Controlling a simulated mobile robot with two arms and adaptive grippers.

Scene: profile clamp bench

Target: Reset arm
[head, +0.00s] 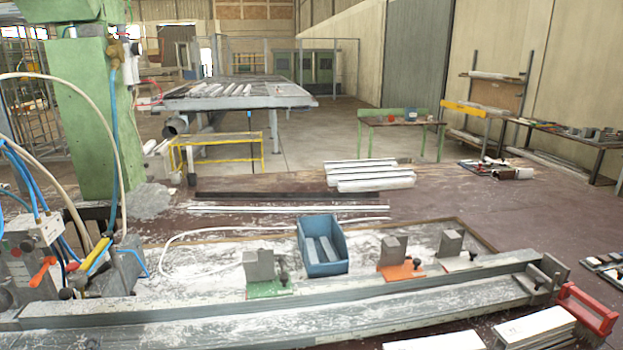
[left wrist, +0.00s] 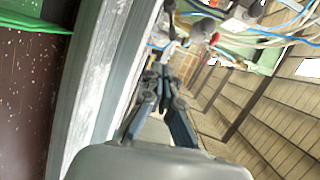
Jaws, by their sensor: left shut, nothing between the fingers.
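My left gripper (left wrist: 163,72) shows in the left wrist view, its dark fingers together and empty. The wrist picture is tilted on its side. The gripper is near the long grey metal profile (left wrist: 95,80), with pneumatic hoses (left wrist: 265,32) beyond it at upper right. I cannot tell whether it touches anything. In the head view I make out neither gripper nor arm clearly. My right gripper is not seen in either view.
The long clamp rail (head: 270,312) crosses the front of the head view. Behind it stand a blue bin (head: 310,262) holding grey pieces, a green-based clamp (head: 268,290) and an orange-based clamp (head: 400,271). A green column (head: 88,120) with hoses rises at left.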

